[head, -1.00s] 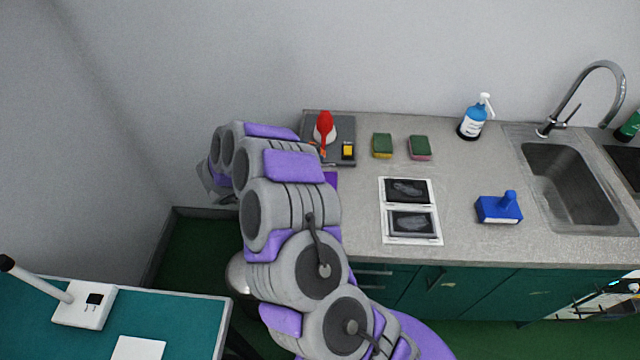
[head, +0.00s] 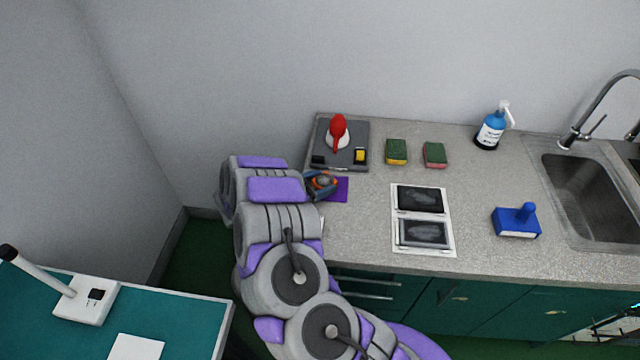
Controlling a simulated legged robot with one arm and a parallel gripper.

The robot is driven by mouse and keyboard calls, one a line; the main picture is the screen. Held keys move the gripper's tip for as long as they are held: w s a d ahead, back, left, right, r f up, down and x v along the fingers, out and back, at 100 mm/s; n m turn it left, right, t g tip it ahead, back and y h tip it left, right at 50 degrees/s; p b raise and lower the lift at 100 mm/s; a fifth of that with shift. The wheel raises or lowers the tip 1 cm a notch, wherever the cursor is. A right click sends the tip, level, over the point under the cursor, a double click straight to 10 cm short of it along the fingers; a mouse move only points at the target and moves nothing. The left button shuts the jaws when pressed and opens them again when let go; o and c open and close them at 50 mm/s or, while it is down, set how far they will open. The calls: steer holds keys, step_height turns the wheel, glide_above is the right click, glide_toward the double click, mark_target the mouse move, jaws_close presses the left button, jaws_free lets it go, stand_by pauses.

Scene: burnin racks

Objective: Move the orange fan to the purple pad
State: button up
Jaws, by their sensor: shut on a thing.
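The orange fan (head: 323,181) shows as a small orange patch between the dark fingers of my gripper (head: 321,184), at the left end of the counter in the head view. My gripper is shut on it and hides most of it. The purple pad (head: 341,189) lies on the counter just in front of the dark grey board. Its right part shows beside the gripper; the rest is hidden behind the gripper and my arm. The fan overlaps the pad's left side in the picture. I cannot tell whether the fan touches the pad.
The dark grey board (head: 352,131) with a red-handled thing (head: 339,129) is just behind the pad. Two sponges (head: 397,151), a white two-panel tray (head: 424,246), a blue block (head: 517,221), a soap bottle (head: 491,128) and a sink (head: 582,190) are to the right. Bare counter lies between the pad and tray.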

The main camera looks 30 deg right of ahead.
steer(key=shift+a, duration=0.55)
steer(key=o, duration=0.8)
steer(key=shift+a, duration=0.25)
steer(key=shift+o, duration=1.2)
steer(key=shift+d, duration=0.65)
